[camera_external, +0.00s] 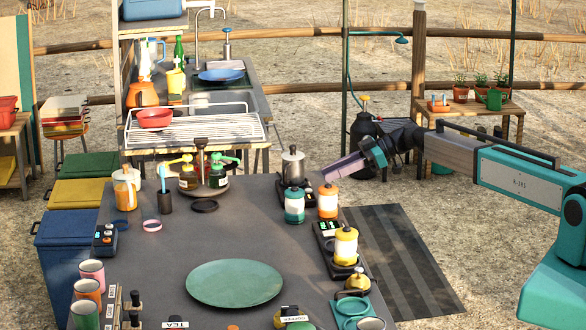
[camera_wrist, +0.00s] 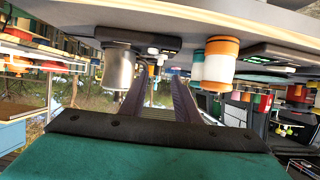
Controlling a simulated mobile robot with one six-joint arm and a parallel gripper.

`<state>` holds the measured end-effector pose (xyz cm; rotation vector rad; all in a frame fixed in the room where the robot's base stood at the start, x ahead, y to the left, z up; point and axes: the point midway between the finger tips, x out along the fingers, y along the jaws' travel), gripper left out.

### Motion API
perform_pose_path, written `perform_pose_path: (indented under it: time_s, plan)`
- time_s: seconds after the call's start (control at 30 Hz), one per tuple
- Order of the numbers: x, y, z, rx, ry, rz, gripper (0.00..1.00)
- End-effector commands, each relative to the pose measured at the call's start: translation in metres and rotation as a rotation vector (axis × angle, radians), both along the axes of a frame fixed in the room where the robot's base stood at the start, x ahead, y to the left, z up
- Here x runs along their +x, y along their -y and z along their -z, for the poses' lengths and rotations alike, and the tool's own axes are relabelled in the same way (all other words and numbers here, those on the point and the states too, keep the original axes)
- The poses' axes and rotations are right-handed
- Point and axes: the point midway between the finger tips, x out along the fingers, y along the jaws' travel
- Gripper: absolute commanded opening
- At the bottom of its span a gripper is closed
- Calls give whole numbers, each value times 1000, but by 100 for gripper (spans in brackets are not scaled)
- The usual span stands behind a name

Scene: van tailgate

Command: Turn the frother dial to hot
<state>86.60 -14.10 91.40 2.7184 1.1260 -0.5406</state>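A silver jug with a dark lid knob (camera_external: 293,165), which looks like the frother, stands on a black base (camera_external: 284,190) at the worktop's far right edge. In the upside-down wrist view the jug (camera_wrist: 120,68) hangs left of my fingers, with pale parts (camera_wrist: 153,50) on its base's side. I cannot make out which part is the dial or its setting. My gripper (camera_external: 328,175) is right of the jug, apart from it, beyond the worktop edge. Its two purple fingers (camera_wrist: 158,85) are spread with nothing between them.
A teal-and-white canister (camera_external: 295,206) and an orange-and-white canister (camera_external: 327,201) stand close in front of the jug. A device with a green display (camera_external: 328,232) and a yellow-and-white canister (camera_external: 345,247) are nearer. The ground right of the worktop, with a striped mat (camera_external: 400,265), is clear.

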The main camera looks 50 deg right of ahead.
Motion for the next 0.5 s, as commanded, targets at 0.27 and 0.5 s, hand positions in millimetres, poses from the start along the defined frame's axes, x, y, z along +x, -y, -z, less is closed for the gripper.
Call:
perform_pose_path:
  time_s: [0.27,0.5]
  plan:
    - [28,-27,14,0,-1,-2,29]
    - [49,-48,26,1,-1,-1,29]
